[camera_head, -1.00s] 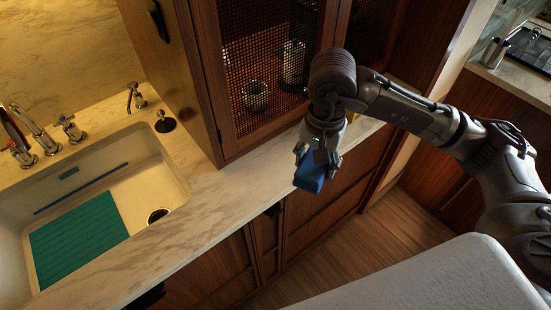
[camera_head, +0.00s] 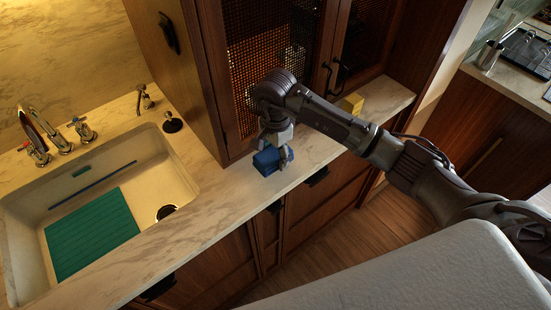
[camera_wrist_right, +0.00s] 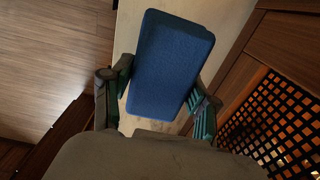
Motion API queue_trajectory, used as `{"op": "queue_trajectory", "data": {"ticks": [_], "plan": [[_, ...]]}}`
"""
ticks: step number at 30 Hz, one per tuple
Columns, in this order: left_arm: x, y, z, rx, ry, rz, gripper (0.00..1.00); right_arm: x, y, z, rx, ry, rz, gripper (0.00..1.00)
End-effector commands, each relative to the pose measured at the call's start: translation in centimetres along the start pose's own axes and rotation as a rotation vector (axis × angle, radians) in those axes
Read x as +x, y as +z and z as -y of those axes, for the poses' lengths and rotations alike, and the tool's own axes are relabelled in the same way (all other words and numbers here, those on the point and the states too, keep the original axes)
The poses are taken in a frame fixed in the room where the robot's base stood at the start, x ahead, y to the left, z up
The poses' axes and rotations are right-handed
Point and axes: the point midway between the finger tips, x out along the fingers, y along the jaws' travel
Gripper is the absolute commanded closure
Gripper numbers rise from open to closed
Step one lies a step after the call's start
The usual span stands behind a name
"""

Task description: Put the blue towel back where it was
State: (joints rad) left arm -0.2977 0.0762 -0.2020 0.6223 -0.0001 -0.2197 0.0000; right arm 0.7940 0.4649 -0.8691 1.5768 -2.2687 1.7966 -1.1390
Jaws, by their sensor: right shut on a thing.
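The blue towel (camera_head: 266,161) is a folded block between the fingers of my right gripper (camera_head: 276,150), at the marble counter right of the sink. My right gripper is shut on it. In the right wrist view the towel (camera_wrist_right: 171,62) fills the middle, with a finger (camera_wrist_right: 155,110) of the gripper on each side of it and the pale counter behind. I cannot tell whether the towel touches the counter. My left gripper is not in view.
A sink (camera_head: 186,196) with a green mat (camera_head: 92,232) lies to the left. A wooden cabinet with lattice doors (camera_head: 243,60) stands right behind the gripper. A yellow block (camera_head: 352,104) sits on the counter (camera_head: 221,190) farther right. Bare counter lies between sink and towel.

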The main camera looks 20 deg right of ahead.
Motion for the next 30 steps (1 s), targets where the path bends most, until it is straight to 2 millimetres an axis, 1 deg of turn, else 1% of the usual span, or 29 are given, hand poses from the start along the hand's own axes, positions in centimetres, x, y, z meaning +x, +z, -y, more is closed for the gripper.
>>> {"op": "queue_trajectory", "data": {"ticks": [1,3,7,9,15,20,21,23,24,25,30], "plan": [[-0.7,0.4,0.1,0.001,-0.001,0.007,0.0,0.6,0.1,-0.1,0.001,0.006,0.004,0.73],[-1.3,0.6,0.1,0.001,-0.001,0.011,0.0,1.6,0.1,-0.2,0.001,0.007,0.004,0.73],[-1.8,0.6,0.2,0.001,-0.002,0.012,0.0,3.1,0.1,-0.1,0.001,0.003,0.003,0.73],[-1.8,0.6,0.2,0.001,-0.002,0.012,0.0,3.5,0.1,-0.1,-0.001,0.001,0.002,0.73],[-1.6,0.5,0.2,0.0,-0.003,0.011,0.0,3.6,0.0,-0.1,-0.001,0.0,0.001,0.73],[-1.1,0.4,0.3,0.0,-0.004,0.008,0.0,4.0,0.0,-0.1,-0.001,0.0,0.0,0.73],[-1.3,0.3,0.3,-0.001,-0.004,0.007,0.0,3.9,0.0,-0.1,-0.001,0.0,0.001,0.34],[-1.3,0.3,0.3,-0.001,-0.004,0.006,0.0,3.8,0.0,-0.1,0.0,0.0,0.001,0.24],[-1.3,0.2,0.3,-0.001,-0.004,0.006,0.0,3.8,0.0,-0.1,0.0,0.0,0.001,0.17],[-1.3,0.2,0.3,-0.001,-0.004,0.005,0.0,3.8,0.0,-0.1,0.0,0.0,0.001,0.16],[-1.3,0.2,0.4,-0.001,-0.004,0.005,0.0,3.8,0.0,-0.1,0.0,0.001,0.001,0.16]]}}
